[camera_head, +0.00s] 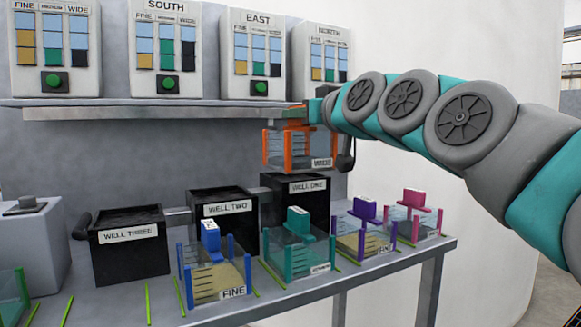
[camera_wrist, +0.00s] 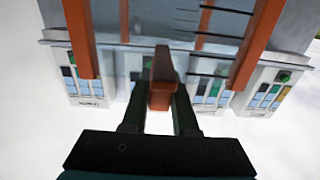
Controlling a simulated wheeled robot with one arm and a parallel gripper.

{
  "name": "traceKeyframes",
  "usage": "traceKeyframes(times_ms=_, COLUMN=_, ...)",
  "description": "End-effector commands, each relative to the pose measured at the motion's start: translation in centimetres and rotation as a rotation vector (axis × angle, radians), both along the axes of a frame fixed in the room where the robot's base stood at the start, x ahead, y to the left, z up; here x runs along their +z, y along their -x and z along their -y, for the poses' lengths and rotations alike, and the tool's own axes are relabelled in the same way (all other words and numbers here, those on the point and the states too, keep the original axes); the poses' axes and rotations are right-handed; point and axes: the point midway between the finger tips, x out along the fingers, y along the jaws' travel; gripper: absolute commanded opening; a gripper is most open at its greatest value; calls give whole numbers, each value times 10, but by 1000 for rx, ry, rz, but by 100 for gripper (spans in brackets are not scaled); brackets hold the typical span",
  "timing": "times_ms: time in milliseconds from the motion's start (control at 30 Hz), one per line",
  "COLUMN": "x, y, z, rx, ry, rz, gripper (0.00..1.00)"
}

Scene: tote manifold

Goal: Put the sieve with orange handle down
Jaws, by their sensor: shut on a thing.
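The sieve with orange handle (camera_head: 271,150) is a clear box with orange corner posts and a WIDE label. It hangs level in the air just above the black box labelled WELL ONE (camera_head: 308,209). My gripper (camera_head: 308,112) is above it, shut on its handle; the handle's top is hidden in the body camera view. In the wrist view the orange handle (camera_wrist: 162,82) sits between my two dark fingers (camera_wrist: 160,112). The gap between the sieve's bottom and the well looks small; I cannot tell whether they touch.
WELL TWO (camera_head: 222,225) and WELL THREE (camera_head: 130,254) stand to the left. Sieves with blue (camera_head: 210,240), teal (camera_head: 299,222), purple (camera_head: 364,210) and pink (camera_head: 413,198) handles line the table front. A shelf (camera_head: 85,103) with labelled dispensers runs behind.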

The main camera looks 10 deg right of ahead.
Motion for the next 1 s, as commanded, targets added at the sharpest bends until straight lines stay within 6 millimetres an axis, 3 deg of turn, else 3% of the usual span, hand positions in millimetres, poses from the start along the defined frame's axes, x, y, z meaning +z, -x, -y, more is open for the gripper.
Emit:
traceKeyframes(times_ms=700, x=-13, y=-132, z=16, rx=-1, ry=0, rz=0, gripper=0)
traceKeyframes(times_ms=1000, x=-14, y=-150, z=20, rx=0, ry=-1, rz=-1, gripper=0)
